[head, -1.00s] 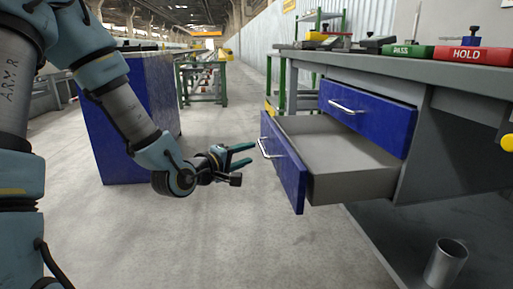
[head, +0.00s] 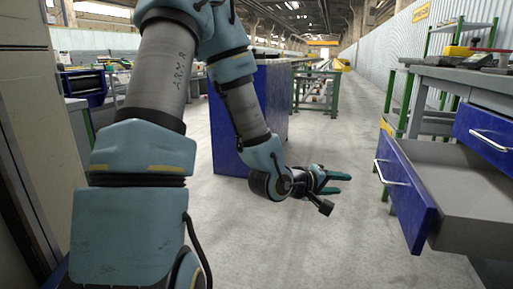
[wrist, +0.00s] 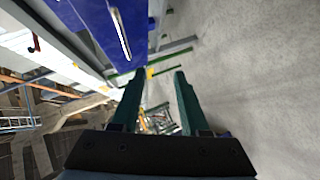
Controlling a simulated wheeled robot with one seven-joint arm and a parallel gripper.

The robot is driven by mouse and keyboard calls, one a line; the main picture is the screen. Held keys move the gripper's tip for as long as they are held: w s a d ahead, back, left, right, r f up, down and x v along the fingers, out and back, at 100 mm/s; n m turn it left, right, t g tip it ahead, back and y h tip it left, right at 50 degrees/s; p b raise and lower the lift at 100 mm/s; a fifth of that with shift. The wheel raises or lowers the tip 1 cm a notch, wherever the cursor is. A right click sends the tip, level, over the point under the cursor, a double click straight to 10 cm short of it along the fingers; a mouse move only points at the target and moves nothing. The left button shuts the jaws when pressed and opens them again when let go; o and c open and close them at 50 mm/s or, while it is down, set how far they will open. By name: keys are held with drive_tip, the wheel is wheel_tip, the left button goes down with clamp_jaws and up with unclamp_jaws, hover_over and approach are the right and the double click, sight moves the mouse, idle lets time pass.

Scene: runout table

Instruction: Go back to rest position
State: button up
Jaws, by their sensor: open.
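My gripper (head: 340,183) is in the head view, at the end of my lowered arm, above the concrete floor. Its two teal fingers are apart with nothing between them. It is left of the pulled-out lower drawer (head: 407,203), with a gap between them. In the wrist view my gripper (wrist: 152,82) shows both fingers spread, and the blue drawer front with its silver handle (wrist: 120,32) is at the upper left. The drawer is open, and the visible part of its inside is empty.
The grey workbench (head: 470,86) with an upper blue drawer (head: 487,133) stands at the right. A blue cabinet (head: 272,105) is behind my arm. A green-legged table (head: 316,92) stands farther back. The concrete floor (head: 330,245) between is clear. A tall pale cabinet (head: 25,120) is at the left.

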drive_tip(key=w+a+f+m+g+y, duration=0.15)
drive_tip(key=a+y, duration=0.25)
drive_tip(key=a, duration=0.6)
drive_tip(key=w+a+f+m+t+y, duration=0.1)
drive_tip(key=w+a+f+y, duration=0.15)
drive_tip(key=a+y, duration=0.45)
drive_tip(key=s+a+r+g+y, duration=0.1)
drive_tip(key=s+a+g, duration=0.1)
drive_tip(key=s+a, duration=0.4)
drive_tip(key=s+a+r+g, duration=0.1)
drive_tip(key=s+a+g, duration=0.2)
drive_tip(key=a, duration=0.5)
wheel_tip(320, 180, up, 34)
drive_tip(key=p, duration=3.4)
drive_tip(key=shift+s+a+m, duration=0.2)
drive_tip(key=shift+m, duration=0.15)
